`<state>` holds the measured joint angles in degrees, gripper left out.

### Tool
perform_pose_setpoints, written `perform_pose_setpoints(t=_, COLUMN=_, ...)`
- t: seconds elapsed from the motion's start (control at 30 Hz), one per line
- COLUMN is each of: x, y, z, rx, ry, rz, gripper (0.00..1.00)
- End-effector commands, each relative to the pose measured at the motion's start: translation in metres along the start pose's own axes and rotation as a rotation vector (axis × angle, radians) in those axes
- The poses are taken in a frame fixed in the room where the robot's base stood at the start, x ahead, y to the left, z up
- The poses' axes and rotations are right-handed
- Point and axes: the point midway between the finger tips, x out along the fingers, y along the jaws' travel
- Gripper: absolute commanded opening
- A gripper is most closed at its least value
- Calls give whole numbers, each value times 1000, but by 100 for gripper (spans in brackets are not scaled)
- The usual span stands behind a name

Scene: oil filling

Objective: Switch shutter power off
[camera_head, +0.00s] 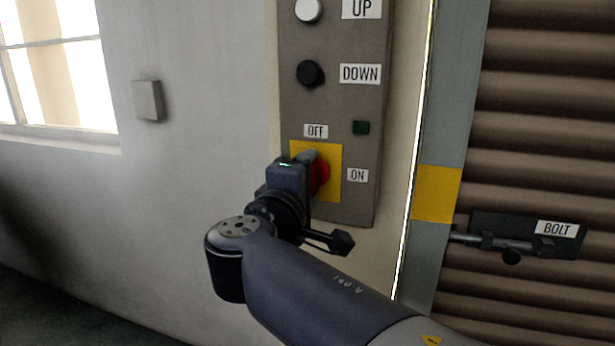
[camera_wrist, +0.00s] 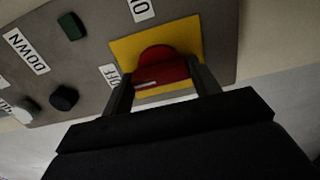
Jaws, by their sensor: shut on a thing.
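The red rotary power switch (camera_head: 321,173) sits on a yellow plate (camera_head: 329,153) low on the grey control panel (camera_head: 345,110). An OFF label (camera_head: 316,131) is above it and an ON label (camera_head: 357,175) to its right. My gripper (camera_head: 310,172) is at the switch, and its fingers partly hide it in the head view. In the wrist view the gripper (camera_wrist: 162,88) has one finger on each side of the red handle (camera_wrist: 160,65), shut on it. The exact angle of the handle is hard to tell. A small square indicator (camera_head: 361,128) is dark green and looks unlit.
A white UP button (camera_head: 309,10) and a black DOWN button (camera_head: 310,73) are higher on the panel. A ribbed shutter (camera_head: 545,120) with a bolt (camera_head: 500,241) stands at the right. A small wall box (camera_head: 148,101) and a window are at the left.

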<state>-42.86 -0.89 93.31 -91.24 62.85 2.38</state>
Motion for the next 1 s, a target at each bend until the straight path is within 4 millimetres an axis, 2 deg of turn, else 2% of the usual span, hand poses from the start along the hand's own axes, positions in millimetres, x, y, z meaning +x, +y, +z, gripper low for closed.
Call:
perform_pose_setpoints(t=0.43, x=0, y=0, z=0, rx=-13, ry=0, rz=0, gripper=35)
perform_pose_setpoints(t=0.47, x=0, y=0, z=0, rx=-13, ry=0, rz=0, gripper=60)
perform_pose_setpoints(t=0.7, x=0, y=0, z=0, rx=-11, ry=0, rz=0, gripper=79)
perform_pose_setpoints(t=1.0, x=-2, y=0, z=0, rx=-9, ry=1, rz=0, gripper=80)
